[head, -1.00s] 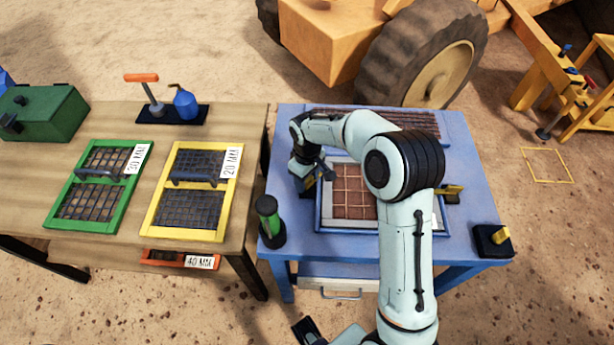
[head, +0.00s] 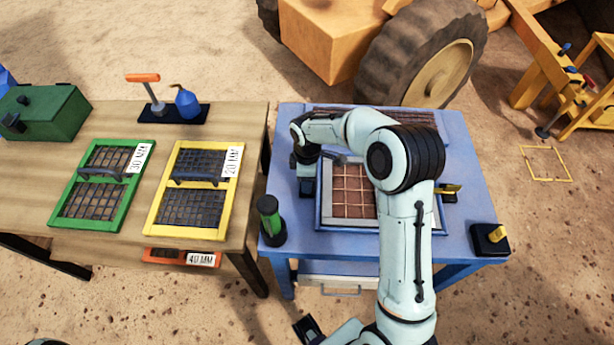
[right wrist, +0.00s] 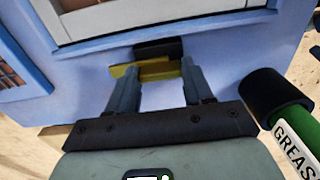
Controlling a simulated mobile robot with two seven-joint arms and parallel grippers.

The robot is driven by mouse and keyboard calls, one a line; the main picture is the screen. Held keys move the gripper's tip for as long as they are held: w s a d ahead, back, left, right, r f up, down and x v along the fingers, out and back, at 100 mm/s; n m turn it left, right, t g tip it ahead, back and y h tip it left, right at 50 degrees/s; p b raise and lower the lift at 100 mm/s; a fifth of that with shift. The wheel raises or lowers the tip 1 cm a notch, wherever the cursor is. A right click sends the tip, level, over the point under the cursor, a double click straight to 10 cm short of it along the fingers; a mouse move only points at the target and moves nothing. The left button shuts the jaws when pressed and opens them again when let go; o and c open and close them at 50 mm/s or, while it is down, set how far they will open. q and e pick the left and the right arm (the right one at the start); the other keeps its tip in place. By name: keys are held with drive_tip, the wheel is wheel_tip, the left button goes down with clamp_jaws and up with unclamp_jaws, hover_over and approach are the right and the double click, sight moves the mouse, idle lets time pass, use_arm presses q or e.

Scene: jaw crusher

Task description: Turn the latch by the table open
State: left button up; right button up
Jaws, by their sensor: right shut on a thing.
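The latch on the blue table's wooden-table side shows in the right wrist view as a yellow lever (right wrist: 152,70) beside a black block (right wrist: 158,48). My right gripper (right wrist: 158,78) has its fingers on either side of the yellow lever and is shut on it. In the head view my right gripper (head: 306,182) is at the left edge of the screen frame (head: 321,205) and hides this latch. A second yellow latch (head: 450,192) sits on the frame's right side.
A green grease tube in a black holder (head: 270,222) stands close to my right gripper; it also shows in the right wrist view (right wrist: 290,130). A black block with a yellow handle (head: 491,239) is at the blue table's right corner. The wooden table (head: 120,130) holds green and yellow screens.

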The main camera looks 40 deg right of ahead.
idle(0.4)
drive_tip(key=o, duration=1)
drive_tip(key=shift+o, duration=0.2)
wheel_tip(320, 180, up, 13)
drive_tip(key=p, duration=0.1)
drive_tip(key=shift+r, duration=0.2)
